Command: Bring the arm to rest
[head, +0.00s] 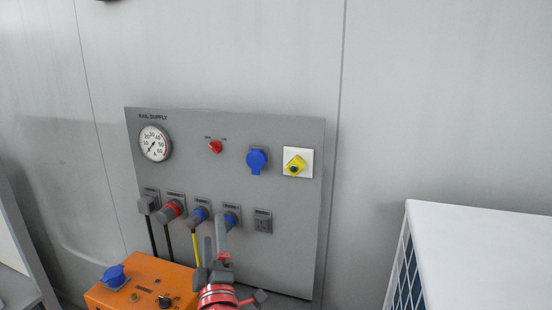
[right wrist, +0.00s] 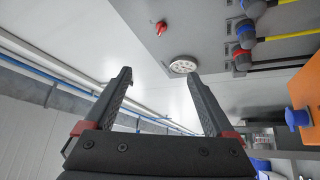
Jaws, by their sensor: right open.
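My right gripper (head: 214,238) is in front of the lower part of the grey wall panel (head: 285,230) in the head view, fingers pointing up. In the right wrist view the gripper (right wrist: 159,78) is open, with nothing between its two dark fingers. I cannot tell whether it touches the panel, but no plug is held in it. The gripper and red-banded wrist hide part of the panel's lower edge. My left gripper is in neither view.
The panel carries a gauge (head: 155,143), a red switch (head: 215,147), a blue socket (head: 257,160), a yellow knob (head: 295,165) and several plugs with cables. An orange box (head: 135,293) stands close left of the gripper. A white-topped unit (head: 480,255) stands at right.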

